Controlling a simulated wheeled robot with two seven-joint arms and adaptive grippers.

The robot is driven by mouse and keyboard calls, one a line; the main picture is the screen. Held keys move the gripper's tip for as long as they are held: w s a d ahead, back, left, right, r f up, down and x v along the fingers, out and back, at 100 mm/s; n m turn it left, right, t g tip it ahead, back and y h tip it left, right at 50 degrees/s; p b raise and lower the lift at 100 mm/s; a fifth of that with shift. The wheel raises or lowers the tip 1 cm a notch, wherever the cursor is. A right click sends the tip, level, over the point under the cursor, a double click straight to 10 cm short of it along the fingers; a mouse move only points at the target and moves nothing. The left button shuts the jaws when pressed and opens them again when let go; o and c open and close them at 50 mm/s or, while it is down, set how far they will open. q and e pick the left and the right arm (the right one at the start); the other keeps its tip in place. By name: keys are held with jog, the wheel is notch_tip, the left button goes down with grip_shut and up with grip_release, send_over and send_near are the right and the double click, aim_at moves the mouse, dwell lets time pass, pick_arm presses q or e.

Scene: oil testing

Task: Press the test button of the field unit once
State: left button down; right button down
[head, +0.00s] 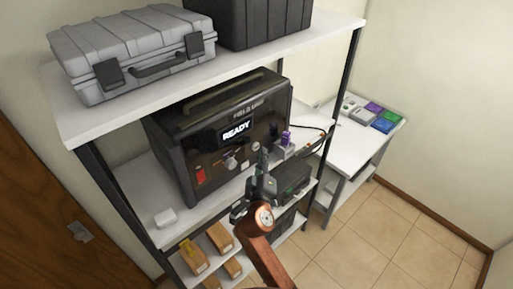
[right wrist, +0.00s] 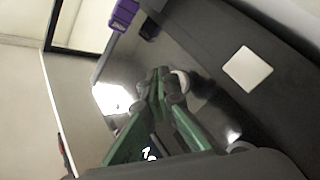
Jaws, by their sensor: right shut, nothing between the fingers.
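The field unit (head: 180,150) is a black case on the middle shelf in the head view, with its display (head: 237,131) reading READY. Its front has a red switch (head: 200,174), a grey knob (head: 230,163) and small round controls. My right gripper (head: 263,153) is in front of the panel's right part, shut and empty. In the right wrist view the green fingertips (right wrist: 160,76) meet close to the dark panel, beside a pale round control (right wrist: 182,80) that they partly cover. I cannot tell whether they touch it. My left gripper is not in view.
A purple-topped item (head: 286,138) stands at the unit's right, near my right gripper. A grey case (head: 130,50) sits on the shelf above. Small boxes (head: 194,257) are on the lower shelf. A white side table (head: 352,143) stands right.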

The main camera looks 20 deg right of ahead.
jog(key=shift+w, duration=0.15)
jog(key=shift+w+a, duration=0.1)
jog(key=shift+w, duration=0.15)
jog(key=shift+w+a+b, duration=0.15)
jog(key=shift+w+b, duration=0.15)
jog(key=shift+w, duration=0.1)
dwell(0.7)
dwell(0.3)
jog(key=shift+s+d, duration=0.25)
jog(key=shift+s, duration=0.6)
jog(key=shift+s+d+p, duration=0.15)
jog(key=shift+s+d, duration=0.15)
jog(key=shift+s, duration=0.5)
jog(key=shift+s+d+p, duration=0.2)
jog(key=shift+s+d, duration=0.1)
jog(key=shift+s, duration=0.45)
jog(key=shift+s+d+p, duration=0.15)
jog(key=shift+s+d, duration=0.15)
jog(key=shift+s, duration=0.5)
